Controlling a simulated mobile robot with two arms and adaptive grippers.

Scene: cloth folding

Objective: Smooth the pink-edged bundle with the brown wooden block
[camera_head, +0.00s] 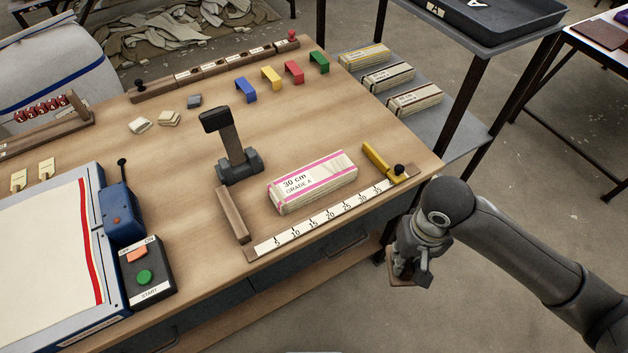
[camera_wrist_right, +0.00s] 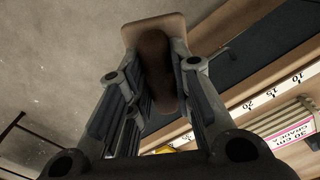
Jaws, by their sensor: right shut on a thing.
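The pink-edged bundle (camera_head: 313,183), a pale folded stack marked "30 cm GRADE A", lies on the table behind the ruler. Its edge shows at the lower right of the right wrist view (camera_wrist_right: 290,125). My right gripper (camera_head: 408,268) hangs off the table's right front edge, to the right of the bundle and apart from it. In the right wrist view its fingers (camera_wrist_right: 160,75) are shut on the handle of the brown wooden block (camera_wrist_right: 155,25). Only a small part of the block (camera_head: 402,281) shows below the gripper in the head view. My left gripper is out of view.
A ruler strip (camera_head: 322,216) with a yellow stop (camera_head: 382,161) lies before the bundle, a wooden bar (camera_head: 232,215) at its left. A dark clamp-like stand (camera_head: 237,160) rises behind. A blue-framed machine (camera_head: 118,205) is at left. Several coloured brackets (camera_head: 271,78) stand at the back.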

